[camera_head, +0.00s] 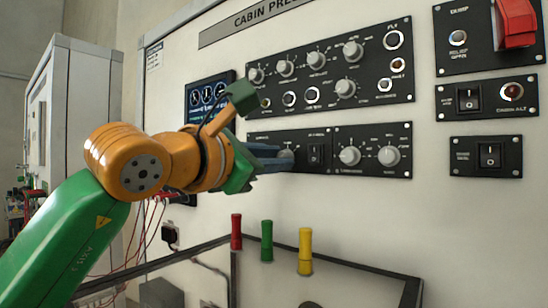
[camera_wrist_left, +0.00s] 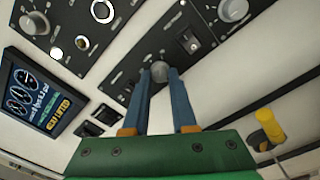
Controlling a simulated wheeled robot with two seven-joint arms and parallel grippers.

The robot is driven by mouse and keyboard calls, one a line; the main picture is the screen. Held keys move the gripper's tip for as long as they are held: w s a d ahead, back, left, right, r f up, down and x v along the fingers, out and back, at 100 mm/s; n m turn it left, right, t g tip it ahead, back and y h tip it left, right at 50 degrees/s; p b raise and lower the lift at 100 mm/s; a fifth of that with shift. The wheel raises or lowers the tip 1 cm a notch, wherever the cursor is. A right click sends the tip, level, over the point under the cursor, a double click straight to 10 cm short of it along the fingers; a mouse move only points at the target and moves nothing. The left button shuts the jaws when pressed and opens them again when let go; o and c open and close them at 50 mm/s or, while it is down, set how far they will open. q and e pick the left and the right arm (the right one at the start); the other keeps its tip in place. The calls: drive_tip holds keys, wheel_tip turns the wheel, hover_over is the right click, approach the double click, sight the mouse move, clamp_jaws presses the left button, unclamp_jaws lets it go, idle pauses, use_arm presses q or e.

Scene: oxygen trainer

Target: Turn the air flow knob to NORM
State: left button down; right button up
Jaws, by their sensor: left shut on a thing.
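My left gripper (camera_head: 284,157) reaches in from the left to the lower-left black panel (camera_head: 262,137). Its blue fingers are closed on a small grey round knob (camera_head: 287,156), the leftmost one on that panel. The left wrist view shows the same knob (camera_wrist_left: 160,71) between the two fingertips (camera_wrist_left: 160,76). The lettering around this knob is too small to read, so I cannot tell its setting or confirm its name. The fingers hide part of the panel to its left in the head view. My right gripper is not in view.
A rocker switch (camera_head: 315,154) sits just right of the held knob. Two more knobs are on the neighbouring panel (camera_head: 373,170). A larger knob panel (camera_head: 330,75) is above. A display (camera_head: 208,97) is behind my arm. Red, green and yellow handles (camera_head: 305,250) stand below.

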use_arm(q)
drive_tip(key=n+b, duration=0.1)
drive_tip(key=n, duration=0.8)
drive_tip(key=shift+r, duration=0.15)
drive_tip(key=shift+n, duration=0.4)
idle(0.5)
drive_tip(key=c, duration=0.7)
unclamp_jaws()
